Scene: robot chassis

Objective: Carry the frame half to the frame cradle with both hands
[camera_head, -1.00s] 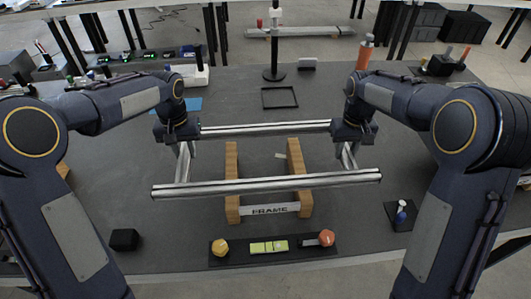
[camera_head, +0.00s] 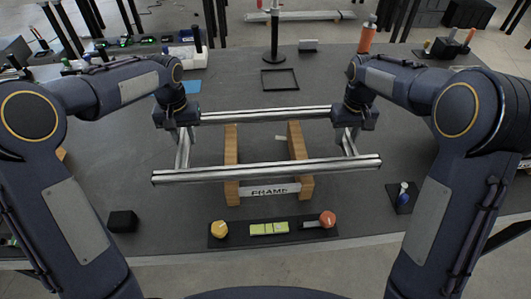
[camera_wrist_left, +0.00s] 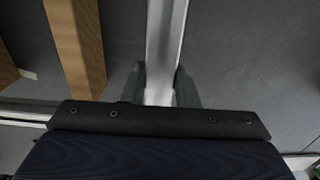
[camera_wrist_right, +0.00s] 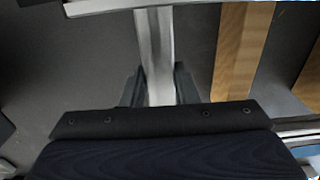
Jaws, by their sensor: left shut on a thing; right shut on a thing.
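The frame half (camera_head: 266,171) is a silver rectangle of two long rails joined by two short side bars. It lies roughly level over the frame cradle (camera_head: 231,145), two wooden beams with a white FRAME label (camera_head: 270,190) at the front. I cannot tell whether frame and cradle touch. My left gripper (camera_head: 182,134) is shut on the left side bar, which shows between its fingers in the left wrist view (camera_wrist_left: 166,45). My right gripper (camera_head: 349,133) is shut on the right side bar, seen in the right wrist view (camera_wrist_right: 153,45). The cradle's beams stand between the grippers.
A black tray (camera_head: 235,240) with an orange knob, a yellow knob and green blocks lies in front of the cradle. A black block (camera_head: 122,221) is at the left, a small bottle (camera_head: 403,192) on a dark pad at the right. A black post (camera_head: 275,40) stands behind.

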